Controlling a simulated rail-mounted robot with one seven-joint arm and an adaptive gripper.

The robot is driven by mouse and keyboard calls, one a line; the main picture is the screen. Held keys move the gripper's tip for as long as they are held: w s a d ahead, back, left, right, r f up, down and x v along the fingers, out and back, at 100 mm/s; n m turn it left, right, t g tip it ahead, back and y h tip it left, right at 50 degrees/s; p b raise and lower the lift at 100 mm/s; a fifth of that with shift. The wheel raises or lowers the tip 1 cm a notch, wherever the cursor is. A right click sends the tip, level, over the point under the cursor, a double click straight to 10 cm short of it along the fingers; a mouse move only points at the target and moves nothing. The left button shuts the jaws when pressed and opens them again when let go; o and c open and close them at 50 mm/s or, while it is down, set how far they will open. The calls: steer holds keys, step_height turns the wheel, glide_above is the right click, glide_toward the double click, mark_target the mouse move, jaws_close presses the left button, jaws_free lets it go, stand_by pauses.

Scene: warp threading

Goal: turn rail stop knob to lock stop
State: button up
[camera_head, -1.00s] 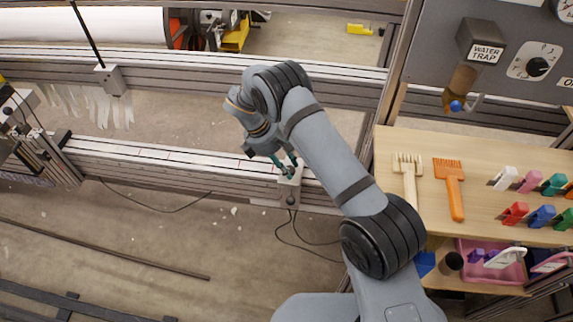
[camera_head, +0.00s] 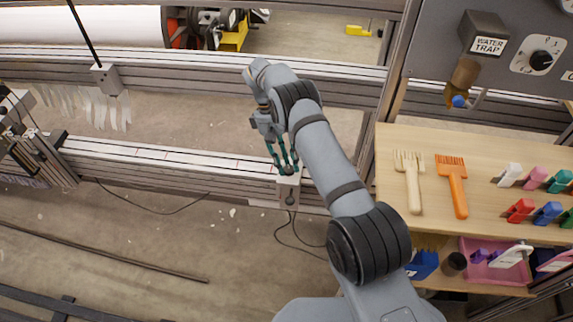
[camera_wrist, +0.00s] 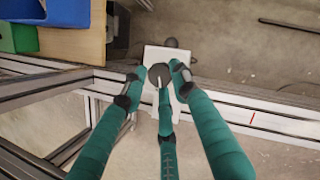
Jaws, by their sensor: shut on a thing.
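The rail stop (camera_head: 288,190) is a pale block on the lower horizontal rail, left of the shelf. In the wrist view its top is a white plate (camera_wrist: 154,54) with a round dark knob (camera_wrist: 158,73) bearing a thin pale line. My gripper (camera_head: 287,170) comes down on the stop from above. In the wrist view its teal fingers (camera_wrist: 159,79) surround the knob, one at each side and one below it in the picture. It is shut on the knob. Exact finger contact is hard to see, and the fingers mostly hide the knob in the head view.
The slotted rail (camera_head: 170,157) runs left from the stop. At right a wooden shelf (camera_head: 390,180) holds a pale comb (camera_head: 411,180), an orange comb (camera_head: 454,185) and coloured clips. A grey panel (camera_head: 440,50) stands behind. A cable (camera_head: 288,235) hangs below the stop.

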mark_target(287, 167)
steer(key=shift+s+f+m+g+y+b, duration=0.15)
steer(key=shift+m+g+y+b, duration=0.2)
steer(key=shift+m, duration=0.85)
steer(key=shift+a, duration=0.1)
steer(key=o, duration=1.1)
steer(key=shift+r, duration=0.2)
step_height(287, 167, up, 10)
